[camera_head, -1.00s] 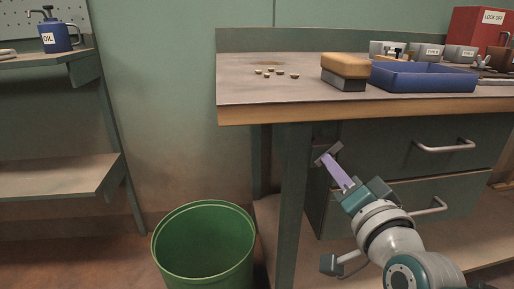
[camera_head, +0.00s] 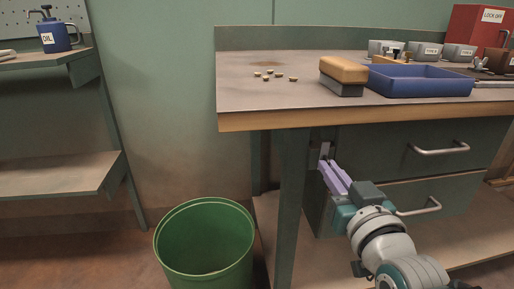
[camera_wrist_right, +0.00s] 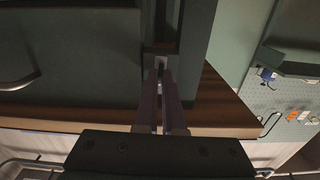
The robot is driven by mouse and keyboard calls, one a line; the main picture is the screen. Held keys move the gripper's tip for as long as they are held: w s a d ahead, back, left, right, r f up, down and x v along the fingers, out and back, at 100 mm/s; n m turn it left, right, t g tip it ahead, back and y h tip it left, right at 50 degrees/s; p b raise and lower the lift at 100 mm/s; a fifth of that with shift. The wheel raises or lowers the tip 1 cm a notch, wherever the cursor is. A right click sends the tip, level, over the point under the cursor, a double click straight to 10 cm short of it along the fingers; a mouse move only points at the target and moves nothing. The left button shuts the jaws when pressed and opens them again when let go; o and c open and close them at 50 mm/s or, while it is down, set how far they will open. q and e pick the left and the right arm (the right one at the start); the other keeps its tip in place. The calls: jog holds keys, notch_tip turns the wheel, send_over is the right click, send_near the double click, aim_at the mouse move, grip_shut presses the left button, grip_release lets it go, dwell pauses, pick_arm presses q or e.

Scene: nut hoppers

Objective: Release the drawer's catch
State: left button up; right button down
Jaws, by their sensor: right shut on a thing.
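The upper drawer (camera_head: 380,150) is dark green and sits shut under the workbench top. Its catch (camera_head: 325,150) is a small grey piece at the drawer's left end, beside the bench leg. In the head view it now looks upright. My right gripper (camera_head: 325,168) reaches up to it from below right, with its purple fingers shut on it. In the right wrist view the catch (camera_wrist_right: 160,63) shows between the fingertips (camera_wrist_right: 160,75), and the fingers partly hide it. My left gripper is not in view.
The drawer's bar handle (camera_head: 440,150) is to the right, with a lower drawer (camera_head: 380,200) beneath. A green bin (camera_head: 205,245) stands left of the bench leg (camera_head: 292,200). A brush-like block (camera_head: 343,75), a blue tray (camera_head: 420,82) and several nuts lie on the bench top.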

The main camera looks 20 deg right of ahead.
jog(key=shift+n, duration=0.4)
jog(key=c, duration=1)
grip_release()
jog(key=p+v, duration=0.2)
jog(key=v, duration=0.8)
jog(key=shift+d+p, duration=0.1)
jog(key=shift+p, duration=0.3)
